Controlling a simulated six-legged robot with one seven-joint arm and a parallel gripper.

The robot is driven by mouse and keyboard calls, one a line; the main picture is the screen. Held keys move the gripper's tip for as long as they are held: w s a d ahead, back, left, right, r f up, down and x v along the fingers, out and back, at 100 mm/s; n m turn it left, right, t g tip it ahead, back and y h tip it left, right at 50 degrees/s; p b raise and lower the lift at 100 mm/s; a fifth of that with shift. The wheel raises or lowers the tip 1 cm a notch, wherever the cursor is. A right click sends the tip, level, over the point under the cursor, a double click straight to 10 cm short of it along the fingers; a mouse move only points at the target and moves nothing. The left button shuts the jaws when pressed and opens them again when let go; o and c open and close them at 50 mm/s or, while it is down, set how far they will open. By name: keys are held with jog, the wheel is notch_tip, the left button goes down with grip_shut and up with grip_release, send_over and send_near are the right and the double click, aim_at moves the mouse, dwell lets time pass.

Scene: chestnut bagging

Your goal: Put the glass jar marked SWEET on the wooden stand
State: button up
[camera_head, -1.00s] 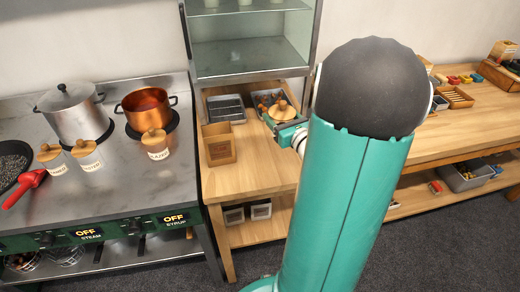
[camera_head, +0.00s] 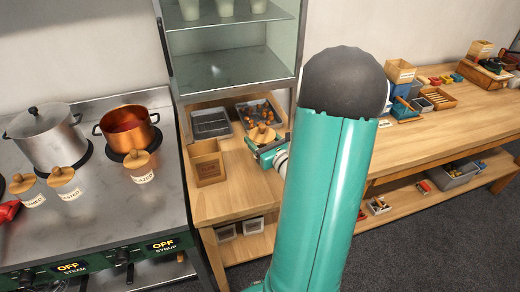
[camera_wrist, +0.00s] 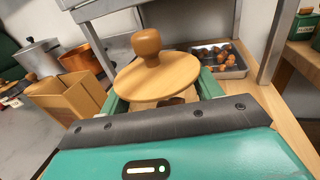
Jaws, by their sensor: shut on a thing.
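My gripper (camera_head: 266,150) is shut on a jar with a round wooden lid and knob (camera_head: 262,134). The lid (camera_wrist: 158,77) fills the middle of the wrist view, with teal fingers on both sides. The jar's body and label are mostly hidden, so I cannot read SWEET on it. Three other lidded glass jars stand on the steel stove top; the nearest to me is the one labelled like GLAZED (camera_head: 139,167). I cannot make out the wooden stand for certain.
An open wooden box (camera_head: 207,163) and a dark tray (camera_head: 211,123) lie left of my gripper. A tray of chestnuts (camera_wrist: 232,71) is behind it. A glass-sided cabinet (camera_head: 232,50) rises above. A long wooden table (camera_head: 440,133) with boxes extends right.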

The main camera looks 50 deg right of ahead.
jog(key=shift+s+f, duration=0.1)
jog(key=shift+f, duration=1.95)
jog(key=shift+f, duration=0.15)
jog(key=o, duration=1.2)
